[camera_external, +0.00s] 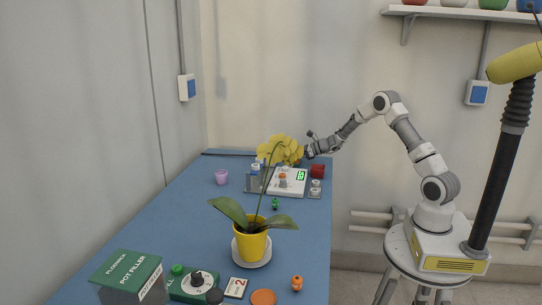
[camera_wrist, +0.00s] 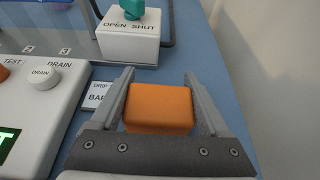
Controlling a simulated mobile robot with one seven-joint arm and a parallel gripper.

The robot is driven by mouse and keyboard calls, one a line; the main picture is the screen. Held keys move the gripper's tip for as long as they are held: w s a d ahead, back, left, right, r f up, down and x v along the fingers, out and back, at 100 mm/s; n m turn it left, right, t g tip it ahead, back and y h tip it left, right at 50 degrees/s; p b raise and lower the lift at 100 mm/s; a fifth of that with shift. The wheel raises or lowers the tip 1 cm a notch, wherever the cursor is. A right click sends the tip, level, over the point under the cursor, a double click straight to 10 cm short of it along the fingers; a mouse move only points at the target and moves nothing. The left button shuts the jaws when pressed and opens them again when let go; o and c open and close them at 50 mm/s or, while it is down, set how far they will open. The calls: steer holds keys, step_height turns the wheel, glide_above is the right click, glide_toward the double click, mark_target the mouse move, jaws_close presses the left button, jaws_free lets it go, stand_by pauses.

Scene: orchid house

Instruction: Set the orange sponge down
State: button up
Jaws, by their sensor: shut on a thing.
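The orange sponge (camera_wrist: 158,107) is a rounded orange block, seen in the wrist view between the two fingers of my gripper (camera_wrist: 159,92). My gripper is shut on it. Blue tabletop shows beyond and beside the fingers; how high the sponge is above it I cannot tell. In the external view my gripper (camera_external: 307,151) is over the far end of the blue table (camera_external: 180,222), beside the yellow flowers. The sponge cannot be made out there.
A white block with a teal knob marked OPEN SHUT (camera_wrist: 129,42) stands ahead of the fingers. A white panel (camera_wrist: 35,105) with a DRAIN knob and a small label card (camera_wrist: 97,96) lie left. A potted yellow orchid (camera_external: 250,243) stands nearer. Bare blue tabletop lies at right.

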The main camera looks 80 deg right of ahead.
steer(key=shift+f, duration=0.15)
steer(key=o, duration=1.2)
steer(key=shift+r, duration=0.2)
steer(key=p+v, duration=0.1)
steer(key=v, duration=1.1)
steer(key=shift+p, duration=0.35)
